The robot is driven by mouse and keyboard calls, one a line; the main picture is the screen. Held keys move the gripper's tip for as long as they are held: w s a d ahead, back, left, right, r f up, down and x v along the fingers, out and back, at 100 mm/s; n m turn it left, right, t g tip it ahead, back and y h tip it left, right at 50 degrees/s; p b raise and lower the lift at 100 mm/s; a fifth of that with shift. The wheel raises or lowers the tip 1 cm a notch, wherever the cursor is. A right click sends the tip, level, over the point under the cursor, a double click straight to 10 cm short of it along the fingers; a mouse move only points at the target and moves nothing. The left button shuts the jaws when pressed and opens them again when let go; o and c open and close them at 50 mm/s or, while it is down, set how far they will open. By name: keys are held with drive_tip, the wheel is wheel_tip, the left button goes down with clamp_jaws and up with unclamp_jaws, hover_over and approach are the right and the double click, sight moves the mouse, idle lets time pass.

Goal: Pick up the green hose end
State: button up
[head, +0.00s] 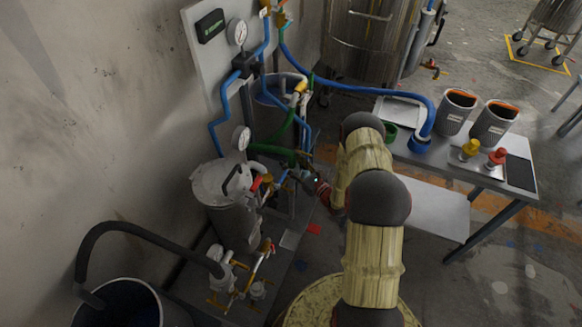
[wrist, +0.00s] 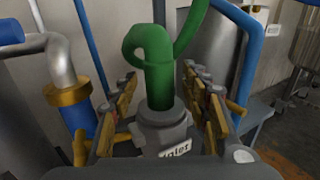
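The green hose (wrist: 160,75) stands upright in the middle of the wrist view and curls into a loop at its top. Its lower end sits in a grey collar (wrist: 163,128) with a partly readable label. My gripper (wrist: 165,105) is open, with one yellow-and-dark finger on each side of the hose and a visible gap on both sides. In the head view the green hose (head: 272,150) runs beside the wall panel, and my gripper (head: 308,178) is close to it, partly hidden among pipes and by my arm.
A grey pipe with a brass ring (wrist: 68,95) and a blue hose (wrist: 247,62) flank my gripper. A metal tank (head: 228,205) stands left of it. A table (head: 455,178) at right holds grey bins, a green ring (head: 390,132) and a blue hose end (head: 419,143).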

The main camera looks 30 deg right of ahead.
drive_tip(key=shift+c, duration=1.1)
clamp_jaws()
